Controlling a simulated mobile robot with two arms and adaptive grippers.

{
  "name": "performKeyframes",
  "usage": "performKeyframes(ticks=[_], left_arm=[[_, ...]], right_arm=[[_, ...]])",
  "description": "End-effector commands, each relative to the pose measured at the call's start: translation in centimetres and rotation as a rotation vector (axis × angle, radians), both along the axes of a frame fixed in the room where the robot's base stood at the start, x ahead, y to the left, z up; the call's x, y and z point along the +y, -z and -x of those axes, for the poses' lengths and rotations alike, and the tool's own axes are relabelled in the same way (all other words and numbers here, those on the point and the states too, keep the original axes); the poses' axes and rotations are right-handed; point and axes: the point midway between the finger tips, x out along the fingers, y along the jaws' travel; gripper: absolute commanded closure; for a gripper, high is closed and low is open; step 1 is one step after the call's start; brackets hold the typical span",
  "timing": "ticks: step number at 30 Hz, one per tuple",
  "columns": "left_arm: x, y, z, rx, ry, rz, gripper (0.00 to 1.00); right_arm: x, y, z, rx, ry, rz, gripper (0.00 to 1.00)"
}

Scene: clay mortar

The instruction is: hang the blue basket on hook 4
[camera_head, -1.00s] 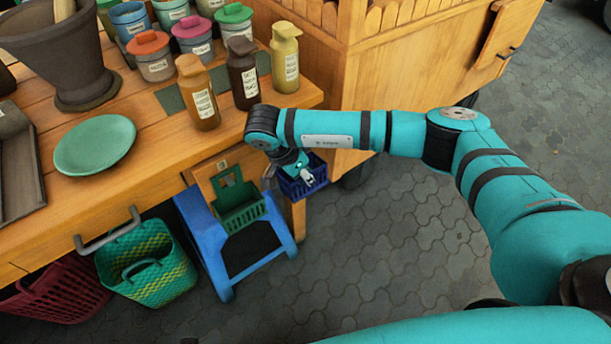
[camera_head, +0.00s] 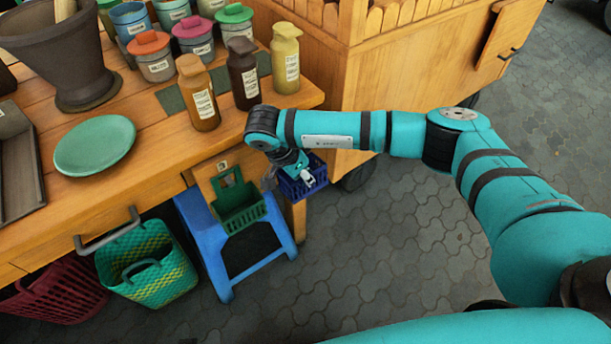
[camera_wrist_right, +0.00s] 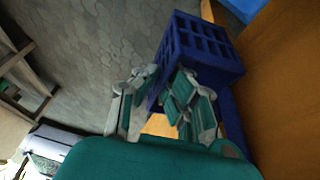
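The blue basket (camera_head: 318,172) is at the table's right front corner, beside the table leg and partly behind my right gripper. In the right wrist view the basket (camera_wrist_right: 205,45) shows its slatted side, with a blue part running down between and behind the fingers. My right gripper (camera_head: 289,182) is at the basket with its fingers spread apart. In the right wrist view the gripper (camera_wrist_right: 168,85) also has its fingers apart, on either side of part of the basket. The hook behind the basket is hidden, so I cannot tell whether the basket rests on it. My left gripper is out of view.
A green basket (camera_head: 240,214) hangs on the table front, just left. A blue stool (camera_head: 213,250) stands below it. A green-yellow woven basket (camera_head: 165,285) and a red basket (camera_head: 62,295) are on the floor. Bottles (camera_head: 243,75) stand near the table edge.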

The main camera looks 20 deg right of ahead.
Motion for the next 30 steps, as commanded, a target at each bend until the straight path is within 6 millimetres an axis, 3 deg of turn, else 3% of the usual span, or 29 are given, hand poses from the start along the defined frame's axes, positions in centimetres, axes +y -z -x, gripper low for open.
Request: performKeyframes(ticks=[3,11,20,30], left_arm=[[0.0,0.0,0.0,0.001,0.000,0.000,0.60],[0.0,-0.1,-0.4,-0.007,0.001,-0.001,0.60],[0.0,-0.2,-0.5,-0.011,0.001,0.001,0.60],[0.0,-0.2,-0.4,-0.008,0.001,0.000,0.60]], right_arm=[[0.0,0.0,0.0,0.000,0.000,0.000,1.00],[0.0,0.0,0.0,0.000,0.000,0.000,0.67],[0.1,-0.2,0.0,0.000,0.000,0.000,0.67],[1.9,-4.5,0.3,-0.003,-0.002,-0.001,0.67]])
